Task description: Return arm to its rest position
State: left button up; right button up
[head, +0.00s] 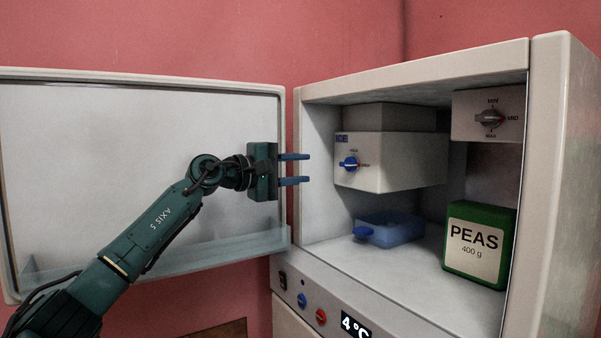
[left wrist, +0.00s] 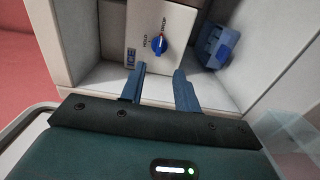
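My left gripper (head: 295,169) is in front of the open fridge door, just left of the compartment opening. Its two blue fingers are apart with nothing between them. They also show in the left wrist view (left wrist: 160,88), pointing towards the ice box (left wrist: 160,30). The white ice box (head: 400,165) with a blue knob (head: 349,163) hangs in the upper part of the compartment, apart from the fingertips. My right gripper is in neither view.
The fridge door (head: 90,150) stands open at the left, behind my left arm. A blue tray (head: 398,230) and a green PEAS box (head: 478,272) stand on the compartment floor. A temperature dial (head: 491,118) is at the upper right. Control buttons (head: 302,300) sit below the opening.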

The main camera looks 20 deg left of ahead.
pick_arm(q)
jog(key=shift+v, duration=0.8)
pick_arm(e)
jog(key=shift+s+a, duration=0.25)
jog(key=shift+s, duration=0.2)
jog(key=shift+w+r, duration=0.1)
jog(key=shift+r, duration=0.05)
